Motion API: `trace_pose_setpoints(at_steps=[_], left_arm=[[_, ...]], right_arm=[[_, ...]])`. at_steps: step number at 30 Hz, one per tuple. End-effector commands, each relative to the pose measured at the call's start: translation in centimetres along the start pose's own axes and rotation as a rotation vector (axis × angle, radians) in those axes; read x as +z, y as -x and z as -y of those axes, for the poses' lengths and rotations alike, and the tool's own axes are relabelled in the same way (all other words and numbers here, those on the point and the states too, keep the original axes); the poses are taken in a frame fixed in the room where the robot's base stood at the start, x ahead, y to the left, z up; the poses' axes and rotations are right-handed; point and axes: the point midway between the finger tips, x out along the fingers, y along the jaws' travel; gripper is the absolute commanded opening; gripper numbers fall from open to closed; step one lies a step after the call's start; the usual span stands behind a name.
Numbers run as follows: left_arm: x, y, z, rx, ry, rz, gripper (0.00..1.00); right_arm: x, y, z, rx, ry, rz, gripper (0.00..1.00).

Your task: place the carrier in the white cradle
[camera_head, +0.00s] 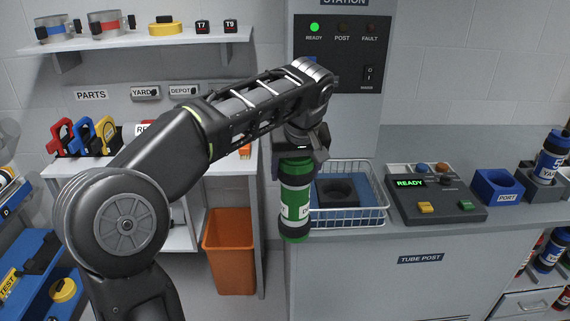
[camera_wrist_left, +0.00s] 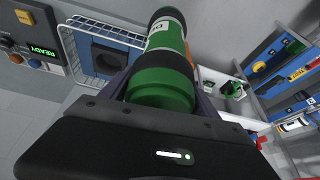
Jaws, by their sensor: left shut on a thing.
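The carrier (camera_head: 296,208) is a green cylinder with a white label and a dark band near its top. My left gripper (camera_head: 303,152) is shut on its upper end and holds it roughly upright. The carrier also fills the middle of the left wrist view (camera_wrist_left: 163,78), between the fingers. A white wire cradle (camera_head: 362,220) stands on the counter, with a blue lining and a black block with a round hole (camera_head: 338,190) inside. The carrier hangs in front of the cradle's left side, partly covering it. The cradle also shows in the left wrist view (camera_wrist_left: 78,22). My right gripper is not in view.
Right of the cradle are a control box (camera_head: 433,195) reading READY, a blue PORT holder (camera_head: 497,187) and a blue carrier (camera_head: 552,155) in a grey stand. An orange bin (camera_head: 229,255) stands on the floor at left. A station panel (camera_head: 342,55) rises behind the cradle.

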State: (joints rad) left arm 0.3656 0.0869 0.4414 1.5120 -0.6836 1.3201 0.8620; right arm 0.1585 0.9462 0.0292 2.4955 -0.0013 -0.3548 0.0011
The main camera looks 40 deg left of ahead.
Motion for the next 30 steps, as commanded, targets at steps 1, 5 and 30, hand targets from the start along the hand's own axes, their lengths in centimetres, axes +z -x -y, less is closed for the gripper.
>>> trace_pose_setpoints(at_steps=[1, 5, 30], left_arm=[[0.2, -0.6, -0.7, 0.01, -0.029, 0.0, 0.0], [0.8, -2.3, -2.3, 0.037, -0.107, -0.003, 0.0], [17.3, -15.5, -12.2, 0.283, -0.677, -0.007, 0.0]], right_arm=[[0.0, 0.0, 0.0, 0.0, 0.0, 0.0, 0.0], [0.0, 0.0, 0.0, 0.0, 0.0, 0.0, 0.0], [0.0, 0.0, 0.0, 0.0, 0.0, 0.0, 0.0]])
